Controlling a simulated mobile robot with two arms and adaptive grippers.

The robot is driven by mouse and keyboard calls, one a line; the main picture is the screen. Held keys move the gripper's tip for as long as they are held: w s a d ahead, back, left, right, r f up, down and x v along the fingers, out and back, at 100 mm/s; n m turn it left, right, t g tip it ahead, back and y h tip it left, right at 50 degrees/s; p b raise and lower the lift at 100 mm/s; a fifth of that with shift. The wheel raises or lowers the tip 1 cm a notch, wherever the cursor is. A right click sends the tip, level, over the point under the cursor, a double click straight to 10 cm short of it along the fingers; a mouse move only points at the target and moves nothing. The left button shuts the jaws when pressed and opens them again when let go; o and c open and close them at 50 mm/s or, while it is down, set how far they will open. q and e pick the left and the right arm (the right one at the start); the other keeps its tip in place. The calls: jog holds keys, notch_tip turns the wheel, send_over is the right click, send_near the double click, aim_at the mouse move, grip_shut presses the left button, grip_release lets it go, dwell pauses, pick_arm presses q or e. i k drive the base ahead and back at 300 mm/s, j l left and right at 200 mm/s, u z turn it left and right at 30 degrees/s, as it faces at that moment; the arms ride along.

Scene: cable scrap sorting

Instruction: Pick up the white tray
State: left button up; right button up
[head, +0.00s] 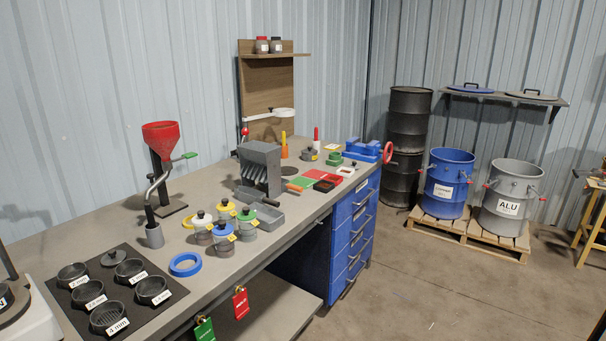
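A small, flat white piece (345,171) lies on the far part of the workbench, left of the blue vise. It may be the white tray, but it is too small to tell for sure. It sits just behind a red tray (322,175) and near a black tray (324,186). Neither of my grippers shows in the head view.
The long grey workbench (130,232) carries a red funnel (161,131), several lidded jars (223,238), a grey slotted machine (260,166) and a blue vise (362,150). Blue drawers (349,237) stand beneath.

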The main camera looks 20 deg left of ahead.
aim_at(347, 172)
jog(key=i+l+u, duration=0.1)
jog(key=i+u, duration=0.15)
jog(key=u, duration=0.25)
jog(key=i+l+u, duration=0.2)
jog(key=u, duration=0.25)
jog(key=i+l+u, duration=0.15)
jog(key=u, duration=0.35)
jog(key=i+l+u, duration=0.1)
jog(key=l+u, duration=0.4)
jog(key=j, duration=0.1)
